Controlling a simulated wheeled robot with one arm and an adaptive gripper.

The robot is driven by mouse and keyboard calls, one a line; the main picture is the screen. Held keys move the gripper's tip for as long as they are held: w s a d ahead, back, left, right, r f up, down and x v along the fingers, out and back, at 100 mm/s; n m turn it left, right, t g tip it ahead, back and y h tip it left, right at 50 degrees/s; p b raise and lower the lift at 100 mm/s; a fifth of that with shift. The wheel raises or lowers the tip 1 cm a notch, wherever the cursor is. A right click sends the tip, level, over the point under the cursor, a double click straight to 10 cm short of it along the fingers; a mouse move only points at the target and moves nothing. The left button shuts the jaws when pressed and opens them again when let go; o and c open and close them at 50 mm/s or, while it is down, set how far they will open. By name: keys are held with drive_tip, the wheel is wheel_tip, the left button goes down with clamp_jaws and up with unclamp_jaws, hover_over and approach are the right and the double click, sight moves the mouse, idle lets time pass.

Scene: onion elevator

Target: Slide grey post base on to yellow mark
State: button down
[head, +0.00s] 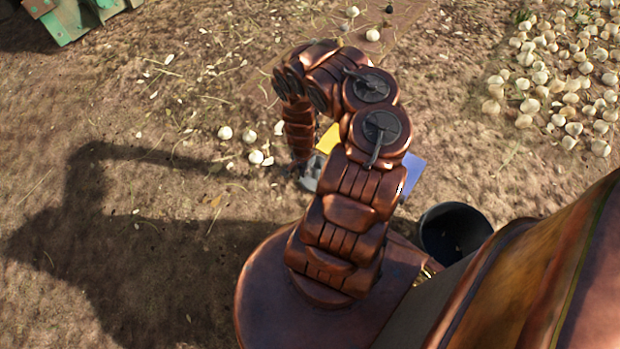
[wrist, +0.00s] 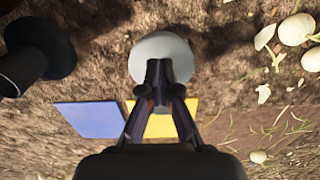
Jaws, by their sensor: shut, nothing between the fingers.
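The grey post base (wrist: 160,45) shows in the wrist view as a pale round shape just beyond my fingertips. My gripper (wrist: 160,82) is shut and empty, its tips overlapping the base's lower edge; I cannot tell whether they touch it. The yellow mark (wrist: 158,124) lies flat below the base in that view, partly hidden by my fingers. The base appears apart from it. In the head view, the yellow mark (head: 328,139) shows behind my arm, and my gripper (head: 312,176) is low near the ground, mixed with grey that I cannot separate clearly.
A blue mark (wrist: 88,119) lies left of the yellow one. A dark cylinder on a round base (wrist: 38,55) stands beyond the blue mark. Several onions (head: 256,157) lie left of my gripper, and a large onion pile (head: 560,90) is at the upper right. Ground at left is mostly clear.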

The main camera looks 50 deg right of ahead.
drive_tip(key=b, duration=0.9)
approach(310, 182)
drive_tip(key=a+f, duration=0.1)
drive_tip(key=f, duration=0.1)
drive_tip(key=a+f, duration=0.3)
drive_tip(key=f, duration=0.1)
drive_tip(key=shift+s+a, duration=0.15)
drive_tip(key=shift+s, duration=0.05)
drive_tip(key=shift+d+b, duration=0.45)
drive_tip(key=shift+d, duration=0.25)
drive_tip(key=shift+w+d+r+b, duration=0.1)
drive_tip(key=shift+d+r+b, duration=0.1)
drive_tip(key=shift+d+b, duration=0.4)
drive_tip(key=shift+w+d+r+b, duration=0.15)
drive_tip(key=shift+d+b, duration=0.1)
drive_tip(key=shift+d, duration=0.5)
drive_tip(key=shift+s, duration=0.1)
